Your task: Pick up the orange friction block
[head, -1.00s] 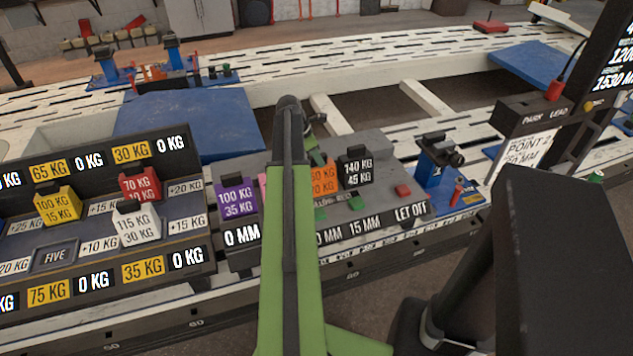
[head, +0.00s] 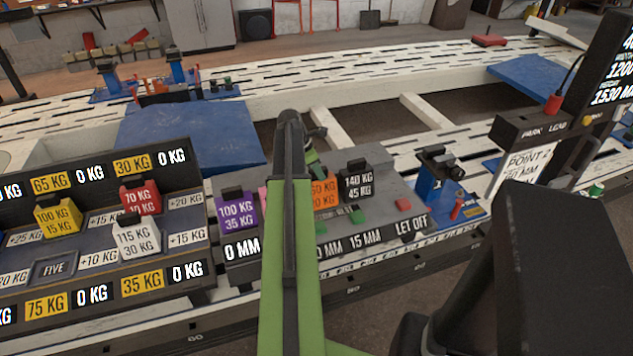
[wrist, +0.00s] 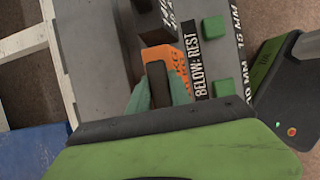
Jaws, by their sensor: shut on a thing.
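The orange friction block (head: 325,190) sits on the grey bench fixture, partly hidden behind my green arm in the head view. In the wrist view its orange face (wrist: 178,62) shows beside the black handle on top. My gripper (wrist: 160,86) has its green fingers on both sides of that handle, shut on it. In the head view my gripper (head: 314,160) is just above the block, mostly covered by the arm. I see no clear gap under the block.
A black block (head: 356,182) stands close on the right of the orange one, and a purple block (head: 237,212) on the left. A pink block is mostly hidden by my arm. A rack (head: 190,218) with yellow, red and white blocks is at the left.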

